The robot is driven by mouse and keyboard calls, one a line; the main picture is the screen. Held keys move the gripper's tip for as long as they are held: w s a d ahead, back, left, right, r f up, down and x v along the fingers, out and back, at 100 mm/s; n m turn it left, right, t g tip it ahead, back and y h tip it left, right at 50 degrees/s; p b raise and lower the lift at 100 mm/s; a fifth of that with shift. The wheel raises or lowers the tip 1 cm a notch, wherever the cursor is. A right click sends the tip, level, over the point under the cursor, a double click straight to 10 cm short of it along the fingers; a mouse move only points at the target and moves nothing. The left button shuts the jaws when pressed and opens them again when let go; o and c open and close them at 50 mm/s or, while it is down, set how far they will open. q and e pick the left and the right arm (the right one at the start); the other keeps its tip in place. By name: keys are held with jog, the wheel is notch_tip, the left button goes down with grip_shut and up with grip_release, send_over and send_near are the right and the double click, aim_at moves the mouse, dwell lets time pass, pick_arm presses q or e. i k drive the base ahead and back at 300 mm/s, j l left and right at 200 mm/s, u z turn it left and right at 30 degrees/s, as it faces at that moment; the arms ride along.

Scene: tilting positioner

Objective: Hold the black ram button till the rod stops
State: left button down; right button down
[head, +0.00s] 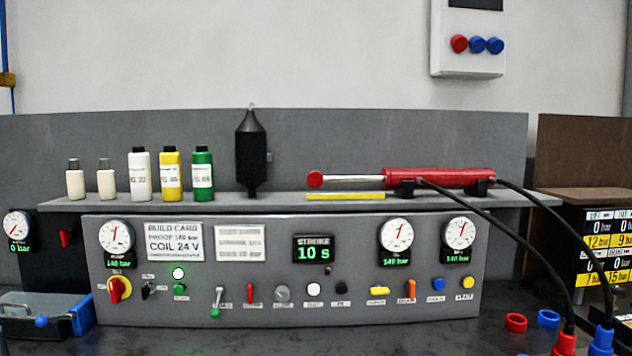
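The black button (341,288) sits on the front of the grey control panel, just right of a white button (313,289). The red ram (440,177) lies on the shelf above. Its silver rod (352,179) sticks out to the left and ends in a red round tip (315,179). A yellow strip (345,196) lies below the rod. The green display (313,249) reads 10 s under the word STROKE. Neither of my grippers is in view, and nothing touches the black button.
Dials (397,236) and several other knobs and levers line the panel. Bottles (171,174) and a black canister (251,150) stand on the shelf. Two black hoses (497,248) hang from the ram to the lower right. A blue-grey box (38,312) is lower left.

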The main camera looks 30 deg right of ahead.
aim_at(341, 287)
jog(key=z, duration=1.25)
jog(key=i+l+z, duration=0.1)
jog(key=i+l, duration=0.15)
jog(key=l, duration=0.25)
jog(key=i+l, duration=0.3)
jog(key=l, duration=0.15)
jog(key=i+l+z, duration=0.15)
jog(key=l, duration=0.35)
jog(key=i, duration=0.1)
